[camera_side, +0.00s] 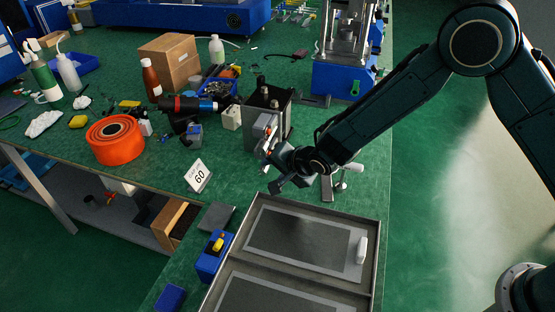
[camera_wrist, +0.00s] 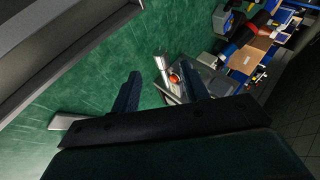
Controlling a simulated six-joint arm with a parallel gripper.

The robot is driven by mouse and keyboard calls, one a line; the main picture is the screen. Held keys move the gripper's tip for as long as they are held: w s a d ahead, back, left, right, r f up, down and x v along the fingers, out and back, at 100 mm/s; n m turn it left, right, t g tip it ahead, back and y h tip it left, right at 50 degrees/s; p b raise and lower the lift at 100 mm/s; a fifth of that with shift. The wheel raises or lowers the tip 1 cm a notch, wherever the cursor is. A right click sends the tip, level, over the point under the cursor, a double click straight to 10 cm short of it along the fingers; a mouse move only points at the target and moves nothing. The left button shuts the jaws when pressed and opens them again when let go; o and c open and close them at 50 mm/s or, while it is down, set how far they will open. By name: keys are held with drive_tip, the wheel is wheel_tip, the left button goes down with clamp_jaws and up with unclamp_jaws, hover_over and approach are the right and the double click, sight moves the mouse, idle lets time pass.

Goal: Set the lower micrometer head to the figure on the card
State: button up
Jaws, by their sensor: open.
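A white card (camera_side: 198,176) stands tilted on the green bench and shows the figure 60 under a smaller line of text. A dark grey block (camera_side: 283,115) behind it carries fittings on its front plate (camera_side: 262,132), with small orange spots. My gripper (camera_side: 273,178) is just in front of and below that plate, open and empty. In the wrist view my open gripper (camera_wrist: 161,80) has a silver cylinder (camera_wrist: 160,63) and an orange-ended part (camera_wrist: 173,79) beyond the fingertips. I cannot tell which is the lower micrometer head or read its setting.
A metal tray (camera_side: 375,240) with flat grey panels lies in front. An orange roll (camera_side: 115,140) stands left of the card. A blue press (camera_side: 340,80) stands behind, a cardboard box (camera_side: 168,65) at back left. Bare bench surrounds the card.

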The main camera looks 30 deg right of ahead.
sight(263, 172)
drive_tip(key=shift+x, duration=3.2)
drive_tip(key=shift+c, duration=0.3)
clamp_jaws()
